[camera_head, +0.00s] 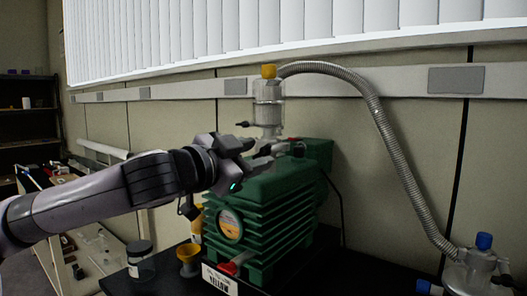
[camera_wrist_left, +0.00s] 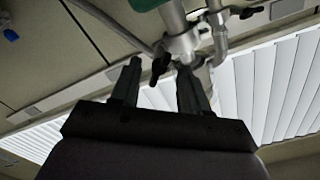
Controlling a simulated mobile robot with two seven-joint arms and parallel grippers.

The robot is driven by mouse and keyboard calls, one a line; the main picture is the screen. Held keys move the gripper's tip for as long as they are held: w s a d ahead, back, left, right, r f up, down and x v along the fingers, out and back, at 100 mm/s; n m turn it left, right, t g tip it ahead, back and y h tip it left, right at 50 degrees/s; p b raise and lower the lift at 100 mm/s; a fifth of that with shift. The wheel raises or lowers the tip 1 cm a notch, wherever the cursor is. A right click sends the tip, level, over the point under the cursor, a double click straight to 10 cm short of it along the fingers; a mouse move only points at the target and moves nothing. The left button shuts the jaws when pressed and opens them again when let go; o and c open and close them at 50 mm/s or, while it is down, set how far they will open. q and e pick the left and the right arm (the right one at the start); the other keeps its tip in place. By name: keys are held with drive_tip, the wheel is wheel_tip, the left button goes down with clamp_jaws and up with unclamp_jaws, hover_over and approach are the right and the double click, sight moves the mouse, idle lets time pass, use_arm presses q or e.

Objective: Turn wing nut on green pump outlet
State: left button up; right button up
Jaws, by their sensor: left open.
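The green pump (camera_head: 265,205) stands on a dark bench in the head view. A metal outlet fitting (camera_head: 268,115) with a yellow cap rises from its top. My left gripper (camera_head: 264,152) is at the base of this fitting, just above the pump. In the left wrist view, my left gripper (camera_wrist_left: 158,72) is open, with a finger on either side of a small black wing nut (camera_wrist_left: 160,67) on the metal clamp (camera_wrist_left: 182,44). I cannot tell whether a finger touches it. In the head view the gripper partly hides the clamp. My right gripper is not in view.
A corrugated metal hose (camera_head: 388,130) arches from the fitting to a blue-capped metal part (camera_head: 480,268) at lower right. A yellow funnel (camera_head: 189,258) and a dark-lidded jar (camera_head: 140,260) stand in front of the pump at left. The wall is close behind.

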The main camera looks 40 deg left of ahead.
sight(258, 154)
use_arm(q)
drive_tip(key=shift+w+a, duration=0.15)
drive_tip(key=shift+w, duration=1.4)
clamp_jaws()
